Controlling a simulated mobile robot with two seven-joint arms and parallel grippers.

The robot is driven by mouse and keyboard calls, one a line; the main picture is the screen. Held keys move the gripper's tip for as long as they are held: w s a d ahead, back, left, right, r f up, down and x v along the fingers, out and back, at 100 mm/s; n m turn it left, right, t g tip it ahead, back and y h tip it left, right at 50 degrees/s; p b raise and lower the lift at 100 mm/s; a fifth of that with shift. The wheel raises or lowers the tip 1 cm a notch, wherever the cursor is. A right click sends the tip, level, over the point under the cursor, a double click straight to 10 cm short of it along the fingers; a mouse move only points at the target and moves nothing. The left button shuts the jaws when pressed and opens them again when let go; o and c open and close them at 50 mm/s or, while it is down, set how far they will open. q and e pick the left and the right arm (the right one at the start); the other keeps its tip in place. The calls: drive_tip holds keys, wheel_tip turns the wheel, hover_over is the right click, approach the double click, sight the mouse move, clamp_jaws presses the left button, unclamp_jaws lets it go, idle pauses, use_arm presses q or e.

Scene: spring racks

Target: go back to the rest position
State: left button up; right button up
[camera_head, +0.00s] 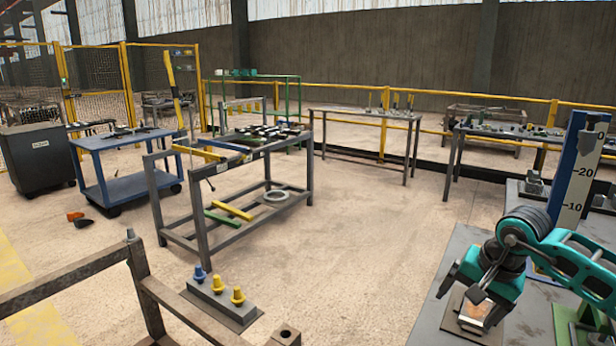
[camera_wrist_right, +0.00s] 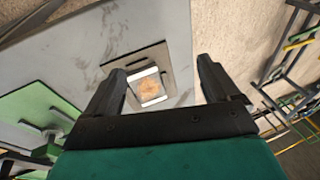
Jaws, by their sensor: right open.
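My right gripper (camera_head: 463,287) is teal with dark fingers and hangs over the grey plate of a bench at the lower right. In the right wrist view its two dark fingers (camera_wrist_right: 163,82) are spread wide with nothing between them. Below them a small block with a brownish top (camera_head: 474,313) sits on a dark base on the plate. The block also shows in the right wrist view (camera_wrist_right: 150,88), apart from the fingers. My left gripper is not in view.
A blue and white scale post (camera_head: 575,170) stands close behind my right arm. A grey rack table (camera_head: 235,185) stands mid-floor, with a blue cart (camera_head: 125,185) to its left. A rusty frame (camera_head: 75,275) with blue and yellow knobs (camera_head: 218,284) beside it is at lower left. The central floor is clear.

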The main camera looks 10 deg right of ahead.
drive_tip(key=s+a+f+m+t+y, duration=0.1)
drive_tip(key=s+a+m+t+y, duration=0.2)
drive_tip(key=a+m+y, duration=0.7)
drive_tip(key=s+a+m+t+y, duration=0.25)
drive_tip(key=a+m+y, duration=0.35)
drive_tip(key=a+m, duration=0.7)
drive_tip(key=s+d+f+m+t+h, duration=0.2)
drive_tip(key=f+m+h, duration=0.4)
drive_tip(key=m, duration=0.9)
drive_tip(key=s+d+f+m+t+h, duration=0.3)
drive_tip(key=f+m+h, duration=0.4)
drive_tip(key=m, duration=0.9)
drive_tip(key=shift+s+d+f+m, duration=0.3)
drive_tip(key=shift+s+d+f, duration=0.25)
drive_tip(key=shift+s+f, duration=0.45)
drive_tip(key=s+f+m+g, duration=0.1)
drive_tip(key=s+f+m, duration=0.1)
drive_tip(key=s+f+m+g+h, duration=0.1)
drive_tip(key=s+m, duration=0.1)
drive_tip(key=s+f+m+g, duration=0.1)
drive_tip(key=s+f+m, duration=0.1)
drive_tip(key=shift+s+d+f+h, duration=0.25)
drive_tip(key=shift+d+f+h, duration=0.05)
drive_tip(key=shift+d, duration=0.05)
drive_tip(key=shift+c, duration=0.4)
